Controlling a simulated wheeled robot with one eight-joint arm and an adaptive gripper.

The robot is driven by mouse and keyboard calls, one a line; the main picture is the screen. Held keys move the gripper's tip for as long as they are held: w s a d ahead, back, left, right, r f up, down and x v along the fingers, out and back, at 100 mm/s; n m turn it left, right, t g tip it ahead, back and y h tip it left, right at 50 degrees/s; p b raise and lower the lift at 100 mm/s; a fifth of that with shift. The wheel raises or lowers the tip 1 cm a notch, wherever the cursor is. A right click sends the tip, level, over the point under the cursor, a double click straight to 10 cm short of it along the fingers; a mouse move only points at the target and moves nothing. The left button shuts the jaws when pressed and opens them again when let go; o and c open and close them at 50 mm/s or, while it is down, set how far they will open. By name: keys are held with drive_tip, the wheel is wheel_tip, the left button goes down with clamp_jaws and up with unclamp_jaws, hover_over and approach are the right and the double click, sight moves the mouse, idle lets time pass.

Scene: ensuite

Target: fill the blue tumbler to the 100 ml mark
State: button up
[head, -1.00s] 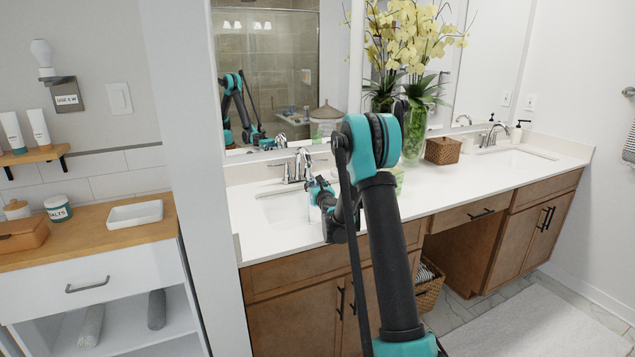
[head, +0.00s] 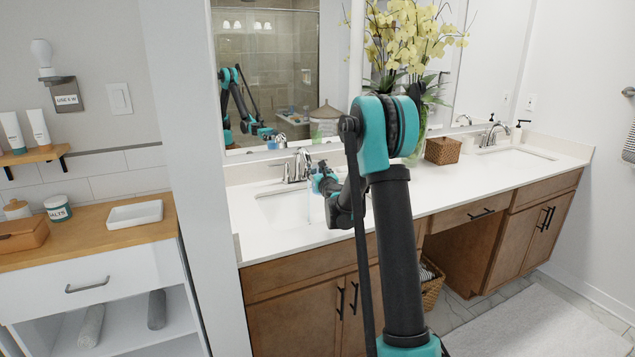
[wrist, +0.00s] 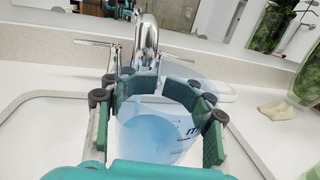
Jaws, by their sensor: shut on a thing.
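The blue tumbler (wrist: 150,137) is see-through and sits between the fingers of my gripper (wrist: 160,92) in the wrist view. Part of a dark marking shows on its side; the 100 ml mark cannot be made out. The fingers are shut on the tumbler. The chrome faucet (wrist: 146,40) stands just beyond the tumbler, above the left sink (wrist: 40,130).
A green glass vase (head: 417,135) with yellow orchids and a woven box (head: 442,150) stand right of the sink. A beige lump (wrist: 278,110) lies on the counter (head: 480,178). The mirror is close behind the faucet. The counter's middle is mostly clear.

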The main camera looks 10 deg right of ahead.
drive_tip(key=shift+s+d+r, duration=0.1)
drive_tip(key=shift+s+r, duration=0.15)
drive_tip(key=shift+r, duration=0.55)
drive_tip(key=shift+s+d+r, duration=0.1)
drive_tip(key=shift+s+r, duration=0.2)
drive_tip(key=shift+r, duration=0.45)
drive_tip(key=shift+s+d+r, duration=0.1)
drive_tip(key=shift+s+r, duration=0.15)
drive_tip(key=shift+r, duration=0.55)
